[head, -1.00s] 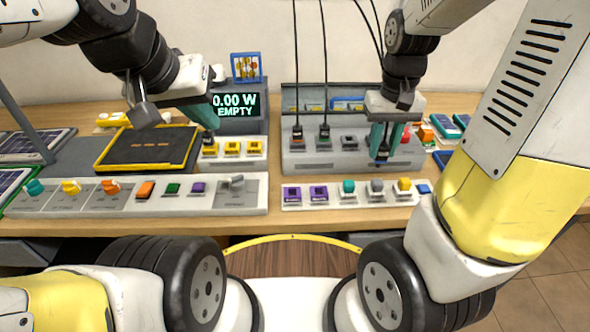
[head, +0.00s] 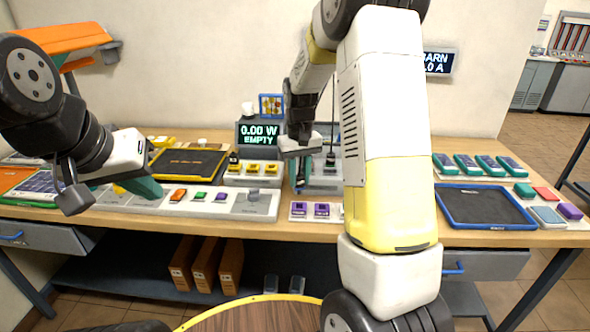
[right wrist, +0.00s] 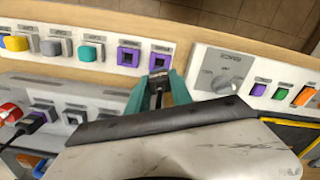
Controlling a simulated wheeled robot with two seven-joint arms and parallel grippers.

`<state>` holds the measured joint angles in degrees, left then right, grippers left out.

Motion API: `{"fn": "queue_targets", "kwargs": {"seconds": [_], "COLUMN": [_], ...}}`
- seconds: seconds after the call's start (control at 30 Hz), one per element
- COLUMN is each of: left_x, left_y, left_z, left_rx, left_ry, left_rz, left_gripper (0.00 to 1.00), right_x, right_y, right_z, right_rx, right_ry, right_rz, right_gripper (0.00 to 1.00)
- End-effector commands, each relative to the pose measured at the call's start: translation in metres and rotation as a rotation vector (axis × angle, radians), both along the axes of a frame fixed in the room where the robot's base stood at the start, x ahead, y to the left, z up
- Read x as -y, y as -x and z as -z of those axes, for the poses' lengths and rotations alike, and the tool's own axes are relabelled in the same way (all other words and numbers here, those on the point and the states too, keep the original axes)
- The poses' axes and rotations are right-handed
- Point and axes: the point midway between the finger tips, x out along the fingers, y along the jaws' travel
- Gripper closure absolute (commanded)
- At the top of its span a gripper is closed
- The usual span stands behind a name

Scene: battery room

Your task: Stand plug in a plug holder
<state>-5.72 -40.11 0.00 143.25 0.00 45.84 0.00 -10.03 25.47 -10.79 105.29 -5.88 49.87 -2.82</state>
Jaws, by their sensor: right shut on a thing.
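My right gripper (head: 299,178) is shut on a black plug (right wrist: 158,84), which sits between its teal fingers in the right wrist view. Two purple square holders, one (right wrist: 160,59) just beyond the plug and one (right wrist: 130,56) beside it, are on a white strip. The plug appears apart from them, though the exact gap is hard to judge. In the head view these holders (head: 298,209) (head: 321,209) are in front of and below the right gripper. My left gripper (head: 134,189) hangs over the left part of the bench; its jaw opening is unclear.
A white panel with a knob (head: 253,203) lies left of the holders. Behind stand a meter reading 0.00 W EMPTY (head: 262,133) and a grey unit (right wrist: 50,108) with another black plug (right wrist: 32,121). A blue-edged tray (head: 487,208) lies right; my right arm hides the bench between.

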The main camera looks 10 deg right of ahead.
Motion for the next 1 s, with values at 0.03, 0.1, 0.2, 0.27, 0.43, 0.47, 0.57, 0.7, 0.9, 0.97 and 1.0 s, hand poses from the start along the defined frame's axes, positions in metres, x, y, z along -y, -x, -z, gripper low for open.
{"fn": "queue_targets", "kwargs": {"seconds": [0.03, 0.1, 0.2, 0.27, 0.43, 0.47, 0.57, 0.7, 0.9, 0.97, 1.0], "left_x": [0.000, 0.000, 0.000, 0.000, 0.000, 0.000, 0.000, 0.000, 0.000, 0.000, 0.000], "left_y": [0.000, 0.000, 0.000, 0.000, 0.000, 0.000, 0.000, 0.000, 0.000, 0.000, 0.000], "left_z": [0.000, 0.000, 0.000, 0.000, 0.000, 0.000, 0.000, 0.000, 0.000, 0.000, 0.000], "left_rx": [0.000, 0.000, 0.000, 0.000, 0.000, 0.000, 0.000, 0.000, 0.000, 0.000, 0.000], "left_ry": [0.000, 0.000, 0.000, 0.000, 0.000, 0.000, 0.000, 0.000, 0.000, 0.000, 0.000], "left_rz": [0.000, 0.000, 0.000, 0.000, 0.000, 0.000, 0.000, 0.000, 0.000, 0.000, 0.000], "left_gripper": [1.00, 1.00, 1.00, 1.00, 1.00, 1.00, 1.00, 1.00, 1.00, 1.00, 1.00], "right_x": [0.000, 0.000, 0.000, 0.000, 0.000, 0.000, 0.000, 0.000, 0.000, 0.000, 0.000], "right_y": [0.000, 0.000, 0.000, 0.000, 0.000, 0.001, 0.000, 0.000, 0.000, 0.000, 0.000], "right_z": [0.003, 0.009, 0.019, 0.025, 0.042, 0.044, 0.050, 0.055, 0.055, 0.055, 0.055], "right_rx": [-0.001, -0.002, -0.003, -0.002, -0.002, -0.002, 0.000, 0.000, 0.000, 0.000, 0.000], "right_ry": [0.000, 0.000, 0.000, 0.000, 0.000, 0.000, 0.000, 0.000, 0.000, 0.000, 0.000], "right_rz": [0.000, 0.000, 0.000, 0.000, 0.000, 0.000, 0.001, 0.001, 0.001, 0.001, 0.001], "right_gripper": [1.00, 1.00, 1.00, 1.00, 1.00, 1.00, 1.00, 1.00, 1.00, 1.00, 1.00]}}
